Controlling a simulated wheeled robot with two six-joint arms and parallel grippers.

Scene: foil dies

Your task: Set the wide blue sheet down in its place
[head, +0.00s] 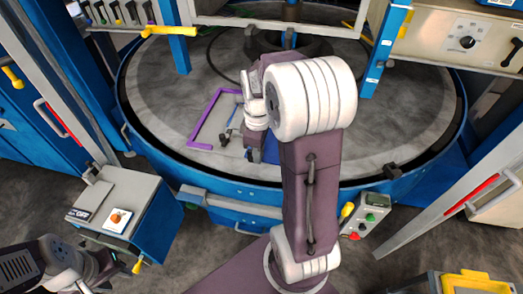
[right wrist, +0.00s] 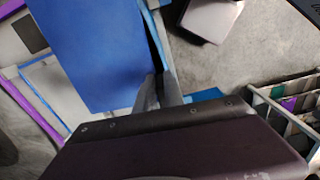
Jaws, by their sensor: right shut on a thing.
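The wide blue sheet (right wrist: 90,50) fills the upper left of the right wrist view. My right gripper (right wrist: 160,92) is shut on its edge. In the head view part of the blue sheet (head: 270,148) shows beside my right arm, over the front of the round grey table (head: 400,130). My right gripper (head: 250,138) is partly hidden there by my own wrist. A purple frame (head: 205,120) lies on the table left of the gripper, and its bars (right wrist: 38,115) show beside the sheet in the wrist view. My left gripper (head: 105,280) is low at the left, its fingers unclear.
A slotted rack with coloured pieces (right wrist: 285,108) stands at the right of the wrist view. A grey-topped stand (head: 130,190) with cards is front left. A control box (head: 368,212) is front right. Blue posts (head: 172,40) rise at the table's back. The table's right side is bare.

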